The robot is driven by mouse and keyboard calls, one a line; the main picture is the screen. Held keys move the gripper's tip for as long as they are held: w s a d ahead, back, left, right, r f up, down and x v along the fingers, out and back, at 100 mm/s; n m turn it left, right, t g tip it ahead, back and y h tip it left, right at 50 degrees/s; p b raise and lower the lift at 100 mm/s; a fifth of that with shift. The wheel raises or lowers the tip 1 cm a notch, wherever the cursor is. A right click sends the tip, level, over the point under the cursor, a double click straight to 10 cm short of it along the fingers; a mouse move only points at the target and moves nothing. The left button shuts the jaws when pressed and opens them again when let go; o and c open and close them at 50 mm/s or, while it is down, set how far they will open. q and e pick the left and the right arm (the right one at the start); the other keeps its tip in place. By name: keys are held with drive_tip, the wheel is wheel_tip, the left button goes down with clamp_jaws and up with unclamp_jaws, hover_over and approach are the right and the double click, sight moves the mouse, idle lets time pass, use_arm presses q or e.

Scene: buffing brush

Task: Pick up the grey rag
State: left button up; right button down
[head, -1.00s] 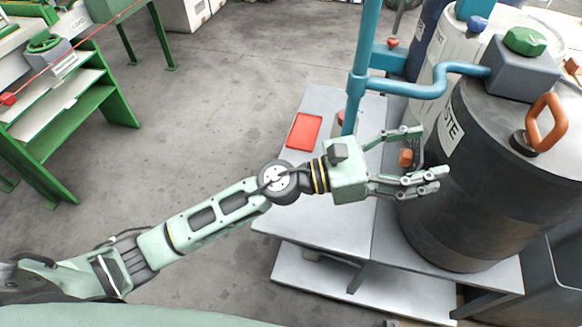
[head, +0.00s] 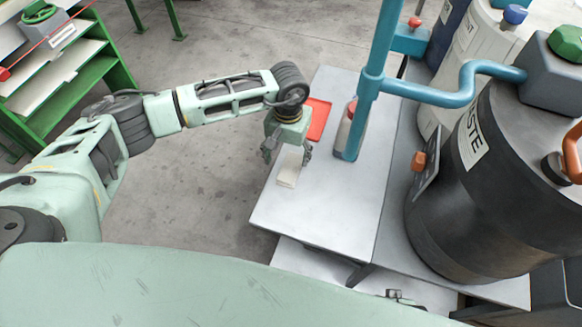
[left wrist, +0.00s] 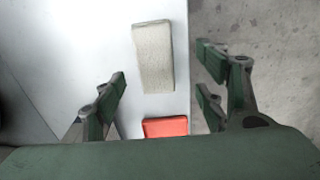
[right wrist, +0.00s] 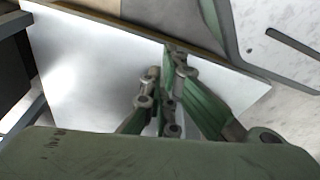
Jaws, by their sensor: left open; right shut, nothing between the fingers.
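The grey rag (head: 289,170) is a pale, folded rectangle lying flat near the left edge of the metal table. It also shows in the left wrist view (left wrist: 153,57), upper middle. My left gripper (head: 288,153) points down above the table at the rag, its fingers spread. In the left wrist view the fingers (left wrist: 163,85) stand open to either side of the rag's line, with nothing between them. The exact height above the rag is hard to tell. My right gripper (right wrist: 168,75) is shut and empty in the right wrist view, over a pale metal surface.
A flat red item (head: 318,120) lies just behind the left gripper. A blue post (head: 362,110) rises from the table (head: 325,215), with a grey bottle (head: 345,132) beside it. A dark waste drum (head: 470,190) stands to the right. The table front is clear.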

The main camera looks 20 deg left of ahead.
sight(291, 167)
use_arm(q)
drive_tip(key=f, duration=0.5)
drive_tip(key=shift+s+d+f, duration=0.1)
drive_tip(key=shift+d, duration=0.25)
drive_tip(key=shift+c, duration=0.5)
drive_tip(key=c, duration=1.1)
